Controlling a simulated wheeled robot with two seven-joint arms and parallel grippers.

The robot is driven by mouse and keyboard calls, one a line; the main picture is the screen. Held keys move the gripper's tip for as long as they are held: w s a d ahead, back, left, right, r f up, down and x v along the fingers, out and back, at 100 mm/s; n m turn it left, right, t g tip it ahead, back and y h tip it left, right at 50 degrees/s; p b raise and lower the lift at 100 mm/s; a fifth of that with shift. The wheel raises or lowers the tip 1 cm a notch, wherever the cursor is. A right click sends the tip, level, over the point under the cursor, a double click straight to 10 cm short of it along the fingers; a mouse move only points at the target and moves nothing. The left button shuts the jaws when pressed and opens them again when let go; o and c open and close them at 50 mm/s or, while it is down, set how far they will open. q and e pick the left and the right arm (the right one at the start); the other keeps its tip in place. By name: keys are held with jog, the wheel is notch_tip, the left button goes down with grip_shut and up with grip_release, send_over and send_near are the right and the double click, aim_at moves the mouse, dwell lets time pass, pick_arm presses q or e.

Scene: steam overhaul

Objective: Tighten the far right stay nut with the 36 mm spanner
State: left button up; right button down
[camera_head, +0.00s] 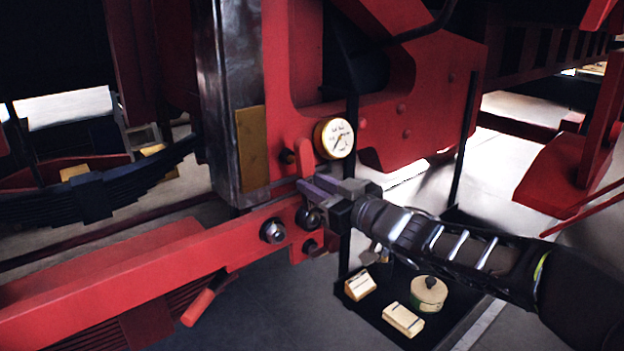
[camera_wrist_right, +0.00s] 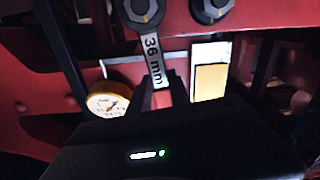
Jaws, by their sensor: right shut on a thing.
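My right gripper (camera_head: 318,190) reaches in from the right and is shut on the 36 mm spanner. In the right wrist view the spanner's pale shank (camera_wrist_right: 153,60), marked "36 mm", stands between the fingers (camera_wrist_right: 162,95). Its head end meets a hex nut (camera_wrist_right: 143,10) at the top edge; how fully the jaw sits around it I cannot tell. A second nut (camera_wrist_right: 210,8) is beside it. In the head view one nut (camera_head: 309,217) is just below my fingertips, and another nut (camera_head: 273,231) is to its left on the red bar. My left gripper is not in view.
A brass-rimmed gauge (camera_head: 335,138) is close above my gripper. A red frame (camera_head: 440,110) and a steel column (camera_head: 228,90) stand behind. A red handle (camera_head: 200,305) hangs under the red bar (camera_head: 130,270). Below my arm a black tray (camera_head: 385,333) holds small boxes and a round tin (camera_head: 429,292).

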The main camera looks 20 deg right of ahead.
jog(key=shift+d, duration=0.1)
dwell(0.3)
jog(key=shift+w+d+m+p, duration=0.35)
jog(key=shift+d+m, duration=0.25)
jog(key=shift+m, duration=0.3)
jog(key=shift+s+a+b, duration=0.15)
jog(key=shift+b, duration=0.35)
